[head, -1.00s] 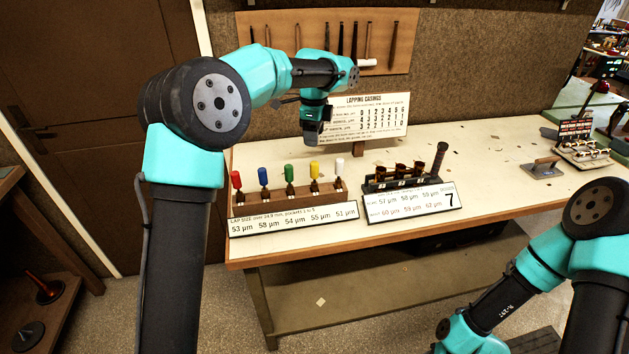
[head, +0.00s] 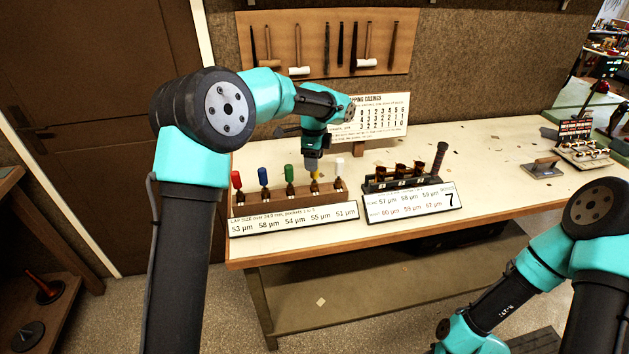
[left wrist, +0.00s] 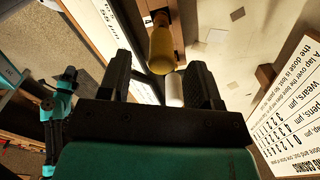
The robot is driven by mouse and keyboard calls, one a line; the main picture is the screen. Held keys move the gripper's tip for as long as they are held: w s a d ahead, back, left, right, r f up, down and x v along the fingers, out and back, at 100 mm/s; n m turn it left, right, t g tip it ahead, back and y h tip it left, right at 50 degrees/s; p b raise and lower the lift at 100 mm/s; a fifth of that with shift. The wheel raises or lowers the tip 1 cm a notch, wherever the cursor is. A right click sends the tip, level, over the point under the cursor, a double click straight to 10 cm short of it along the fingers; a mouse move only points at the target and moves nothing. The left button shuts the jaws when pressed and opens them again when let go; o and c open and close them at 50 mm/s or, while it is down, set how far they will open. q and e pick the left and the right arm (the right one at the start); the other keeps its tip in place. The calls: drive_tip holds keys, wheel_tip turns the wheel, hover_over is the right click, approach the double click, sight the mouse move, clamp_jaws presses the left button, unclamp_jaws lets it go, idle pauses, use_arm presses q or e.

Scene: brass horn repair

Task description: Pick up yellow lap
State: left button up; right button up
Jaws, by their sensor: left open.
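The yellow lap (head: 314,177) stands in a wooden rack (head: 262,209), fourth from the left, partly hidden by my left gripper. My left gripper (head: 312,164) points down right over its yellow handle. In the left wrist view the yellow handle (left wrist: 162,48) shows between the two open fingertips (left wrist: 160,62), with none of it visibly gripped. The white lap (head: 339,167) stands just right of it; in the left wrist view it (left wrist: 174,90) shows between the fingers, near one finger. My right gripper is out of view.
Red (head: 237,180), blue (head: 263,177) and green (head: 289,173) laps stand left of the yellow one. A size label (head: 293,219) fronts the rack. A casing stand (head: 408,178) is to the right, a sign (head: 380,115) behind. The bench's right side has free room.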

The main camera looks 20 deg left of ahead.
sight(315, 182)
use_arm(q)
drive_tip(key=shift+w+f, duration=0.1)
drive_tip(key=shift+f, duration=2.15)
drive_tip(key=shift+c, duration=0.5)
clamp_jaws()
